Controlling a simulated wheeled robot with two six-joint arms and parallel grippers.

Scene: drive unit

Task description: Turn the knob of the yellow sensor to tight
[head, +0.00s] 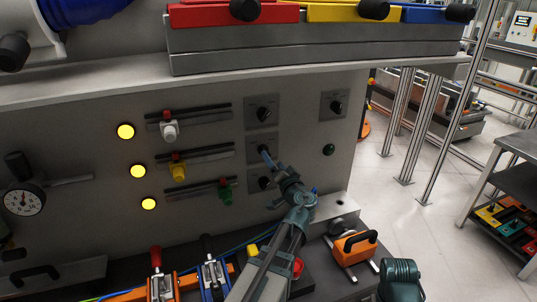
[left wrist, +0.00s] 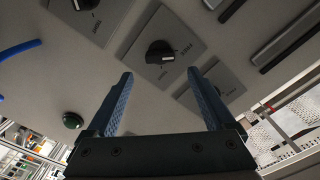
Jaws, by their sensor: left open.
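The yellow sensor (head: 178,172) sits on the middle rail of the grey panel. To its right, in the same row, is a small plate (head: 255,143) whose black knob is mostly hidden behind my left gripper (head: 266,156). In the left wrist view my left gripper (left wrist: 160,75) is open and empty. A black knob (left wrist: 160,52) on a square plate lies just beyond and between its fingertips, with no contact visible.
Another knob (head: 262,113) is above, and a lower one (head: 264,182) is partly behind my arm. A separate knob (head: 336,105) and a green button (head: 329,150) are to the right. A shelf (head: 110,88) juts out above. An orange-handled part (head: 355,247) stands on the bench.

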